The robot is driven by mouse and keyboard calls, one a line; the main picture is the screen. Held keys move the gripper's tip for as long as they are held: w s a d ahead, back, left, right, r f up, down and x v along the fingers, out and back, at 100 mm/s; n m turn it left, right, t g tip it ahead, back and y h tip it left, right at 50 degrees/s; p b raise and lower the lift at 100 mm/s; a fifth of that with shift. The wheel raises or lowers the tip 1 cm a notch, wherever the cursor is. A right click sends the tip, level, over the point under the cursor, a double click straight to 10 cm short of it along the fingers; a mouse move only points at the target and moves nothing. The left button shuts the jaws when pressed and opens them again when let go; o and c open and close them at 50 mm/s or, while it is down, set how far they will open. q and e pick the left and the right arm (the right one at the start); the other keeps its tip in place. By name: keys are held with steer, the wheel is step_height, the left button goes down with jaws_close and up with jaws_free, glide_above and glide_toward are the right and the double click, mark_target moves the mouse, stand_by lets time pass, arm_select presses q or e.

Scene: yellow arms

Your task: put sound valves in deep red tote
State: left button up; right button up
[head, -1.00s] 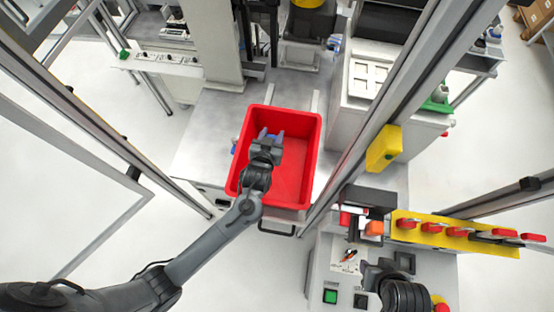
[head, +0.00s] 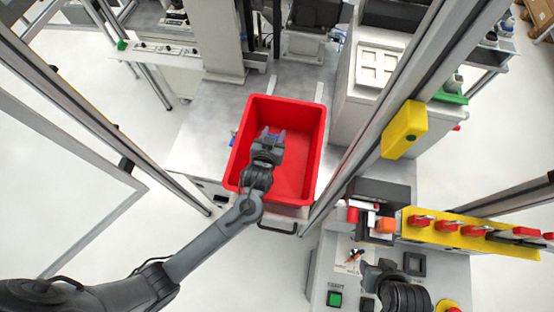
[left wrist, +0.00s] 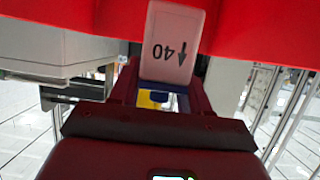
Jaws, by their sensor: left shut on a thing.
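The red tote (head: 309,118) stands on the grey bench in the middle of the head view, its inside visibly empty around my arm. My left gripper (head: 272,134) reaches over its near wall and is over the tote's opening. In the left wrist view, my left gripper (left wrist: 160,92) is shut on a pale valve (left wrist: 172,45) marked "40" with an arrow. The tote's red wall (left wrist: 50,12) shows behind it. The valve is hard to make out in the head view.
A small blue thing (head: 233,135) shows beside the tote's left wall, mostly hidden. A metal frame post (head: 372,130) with a yellow box (head: 405,130) rises right of the tote. A control panel (head: 335,262) with a green button and red-handled switches (head: 447,225) is at lower right.

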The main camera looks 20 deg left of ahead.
arm_select(q)
steer(key=o, duration=1.2)
steer(key=shift+c, duration=0.2)
steer(key=shift+s, duration=0.15)
steer(key=b+v, duration=0.1)
steer(key=v, duration=0.9)
steer(key=shift+s, duration=0.25)
steer(key=shift+r, duration=0.15)
steer(key=s+a+r+m+g+h+p, duration=0.1)
steer(key=s+a+g+p, duration=0.1)
steer(key=s+g, duration=0.3)
steer(key=s+a+r+m+g+p, duration=0.1)
steer(key=s+a+m+g+p, duration=0.1)
steer(key=s, duration=1.1)
steer(key=a+g+p, duration=0.1)
steer(key=a+g, duration=0.1)
steer(key=a, duration=0.1)
steer(key=shift+g+h, duration=0.4)
